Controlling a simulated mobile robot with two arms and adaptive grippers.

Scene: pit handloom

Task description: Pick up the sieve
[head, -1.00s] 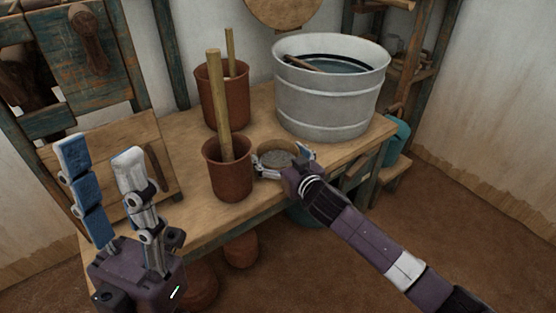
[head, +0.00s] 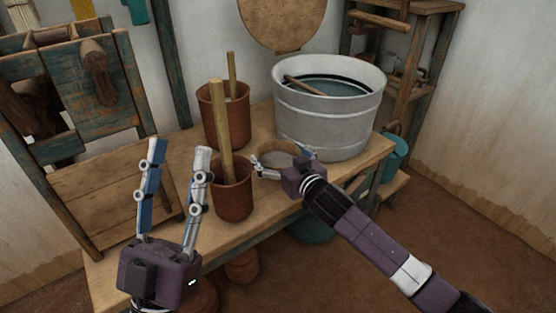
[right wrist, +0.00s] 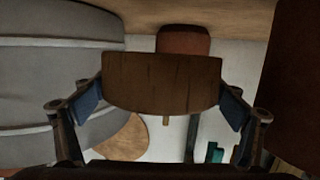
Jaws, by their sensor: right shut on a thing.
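The sieve (head: 279,160) is a small round thing with a wooden rim and a pale grey mesh. My right gripper (head: 277,154) is shut on its rim, with a finger on either side. In the right wrist view the brown wooden rim of the sieve (right wrist: 162,85) spans the space between the two blue finger pads. It appears held above the bench, but its underside is hidden in the head view. My left gripper (head: 178,150) is open and empty, with its fingers upright in front of the bench.
A wooden bench (head: 255,215) carries a large grey metal tub (head: 325,120) behind the sieve. A brown pot (head: 233,195) with a stick stands just left of my right gripper, with another pot (head: 225,118) behind. A teal vessel (head: 398,150) is at the right.

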